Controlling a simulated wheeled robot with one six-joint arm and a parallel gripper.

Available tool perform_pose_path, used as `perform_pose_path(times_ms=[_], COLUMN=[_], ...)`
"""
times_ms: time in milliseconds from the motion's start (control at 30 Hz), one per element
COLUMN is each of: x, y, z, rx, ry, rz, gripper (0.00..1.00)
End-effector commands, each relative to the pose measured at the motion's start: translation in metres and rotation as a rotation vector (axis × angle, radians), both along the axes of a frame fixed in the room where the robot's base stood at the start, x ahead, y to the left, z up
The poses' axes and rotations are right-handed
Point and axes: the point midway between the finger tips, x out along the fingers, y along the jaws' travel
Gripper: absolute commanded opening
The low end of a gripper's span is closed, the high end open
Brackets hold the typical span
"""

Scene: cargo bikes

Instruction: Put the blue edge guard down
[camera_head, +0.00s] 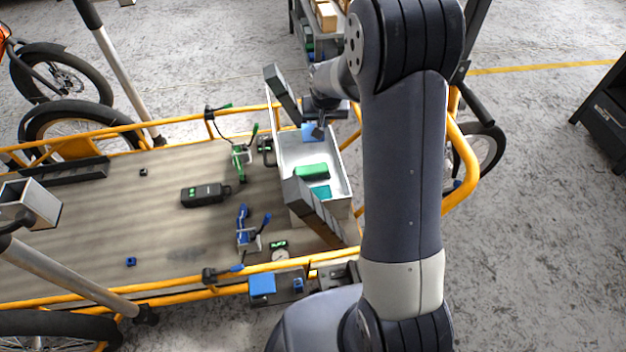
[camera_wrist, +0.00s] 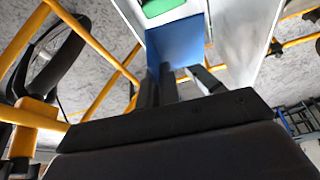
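The blue edge guard (camera_head: 308,132) is at the far end of the light grey bin (camera_head: 339,172) on the cargo bike. My gripper (camera_head: 319,131) reaches down there from the far side, with its tips at the guard. In the wrist view the blue guard (camera_wrist: 178,42) stands out beyond the dark fingers of my gripper (camera_wrist: 164,75), which look closed on its near edge. I cannot tell whether the guard touches the bin. The finger contact is partly hidden.
In the bin lie a green block (camera_head: 311,171) and a teal piece (camera_head: 321,192). Dark slanted bars (camera_head: 318,212) stand at its near and far corners. Green clamps (camera_head: 241,155), blue clamps (camera_head: 247,230) and a black device (camera_head: 205,194) occupy the wooden deck (camera_head: 90,220). Yellow rails (camera_head: 180,284) edge it.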

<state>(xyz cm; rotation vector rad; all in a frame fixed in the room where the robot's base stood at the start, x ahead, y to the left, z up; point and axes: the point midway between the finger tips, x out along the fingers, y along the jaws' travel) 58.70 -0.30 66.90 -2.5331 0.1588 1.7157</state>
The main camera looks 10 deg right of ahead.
Motion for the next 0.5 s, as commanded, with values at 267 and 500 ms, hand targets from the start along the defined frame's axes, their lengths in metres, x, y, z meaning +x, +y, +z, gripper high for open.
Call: perform_pose_path(times_ms=[267, 500], x=[0.067, 0.109], y=[-0.003, -0.005], z=[-0.091, -0.154], rx=[-0.002, -0.007], ry=[0.002, -0.004], rz=[-0.115, -0.208], gripper=[0.0, 0.0])
